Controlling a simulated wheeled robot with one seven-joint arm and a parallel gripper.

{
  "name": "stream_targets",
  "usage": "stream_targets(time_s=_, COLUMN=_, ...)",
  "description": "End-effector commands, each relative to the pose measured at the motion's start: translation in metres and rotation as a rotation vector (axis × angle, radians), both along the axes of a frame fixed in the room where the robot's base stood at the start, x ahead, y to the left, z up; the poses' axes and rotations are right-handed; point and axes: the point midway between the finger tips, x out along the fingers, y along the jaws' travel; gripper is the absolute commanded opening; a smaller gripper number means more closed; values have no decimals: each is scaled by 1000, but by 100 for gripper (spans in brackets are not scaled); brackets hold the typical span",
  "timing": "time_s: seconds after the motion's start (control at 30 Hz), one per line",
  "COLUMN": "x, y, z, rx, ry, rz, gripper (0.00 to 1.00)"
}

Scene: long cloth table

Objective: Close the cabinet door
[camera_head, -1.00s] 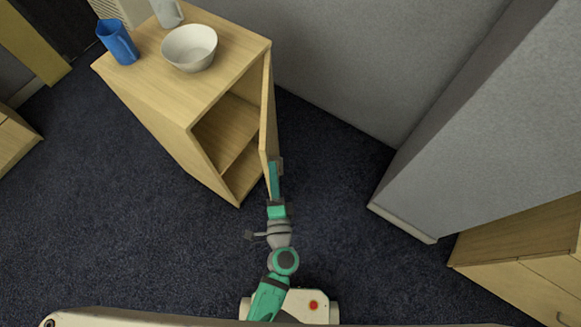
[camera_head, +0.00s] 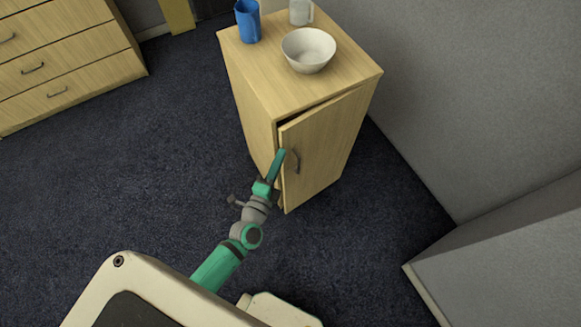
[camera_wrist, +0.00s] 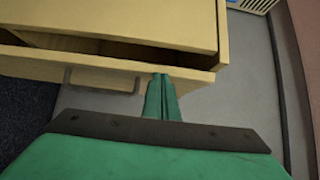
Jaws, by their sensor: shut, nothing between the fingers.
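The wooden cabinet (camera_head: 247,82) stands at upper middle in the head view. Its door (camera_head: 327,142) is hinged at the right side and stands slightly ajar, with a dark gap along the top and left edge. A dark handle (camera_head: 294,161) is near the door's left edge. My gripper (camera_head: 281,154) is shut and empty, its fingertips at the door's left edge beside the handle.
A white bowl (camera_head: 309,50), a blue cup (camera_head: 248,21) and a pale mug (camera_head: 301,11) stand on the cabinet top. A drawer unit (camera_head: 60,60) is at upper left. A grey wall (camera_head: 470,85) is at right. Dark carpet (camera_head: 140,170) is clear at left.

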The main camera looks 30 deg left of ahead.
Motion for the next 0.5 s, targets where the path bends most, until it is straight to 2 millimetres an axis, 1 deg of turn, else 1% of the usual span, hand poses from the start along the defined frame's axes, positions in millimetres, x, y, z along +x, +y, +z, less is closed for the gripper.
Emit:
stream_targets(time_s=0.03, x=2, y=4, z=0, rx=2, ry=0, rz=-1, gripper=0)
stream_targets(time_s=0.2, x=6, y=14, z=2, rx=1, ry=-2, rz=1, gripper=0)
stream_targets(time_s=0.5, x=8, y=16, z=2, rx=0, ry=-3, rz=1, gripper=0)
